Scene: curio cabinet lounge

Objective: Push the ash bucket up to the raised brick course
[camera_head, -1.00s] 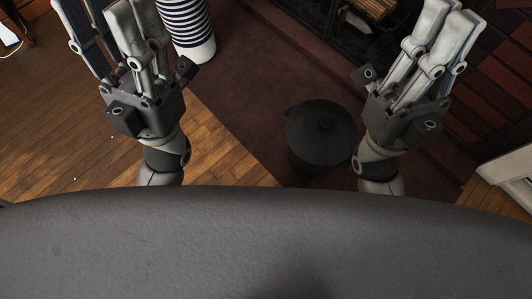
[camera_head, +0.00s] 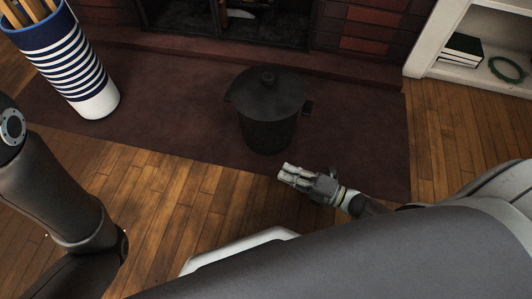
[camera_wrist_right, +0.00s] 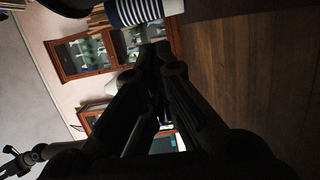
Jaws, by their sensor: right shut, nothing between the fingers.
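The ash bucket (camera_head: 267,125) is a dark, lidded pail with a knob on top. It stands upright on the dark red hearth floor, with a gap between it and the raised brick course (camera_head: 230,60) behind it. My right gripper (camera_head: 286,173) is low in front of the bucket, apart from it, with its fingers pointing left. The right gripper is shut and empty; its dark fingers fill the middle of the right wrist view (camera_wrist_right: 160,60). My left arm shows at the left of the head view, but its gripper is out of view.
A blue-and-white striped container (camera_head: 68,65) holding wooden sticks stands at the hearth's left. A white shelf (camera_head: 470,75) with books and a green ring is at right. The fireplace opening (camera_head: 225,20) lies behind the brick course. Wooden floor is clear in front.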

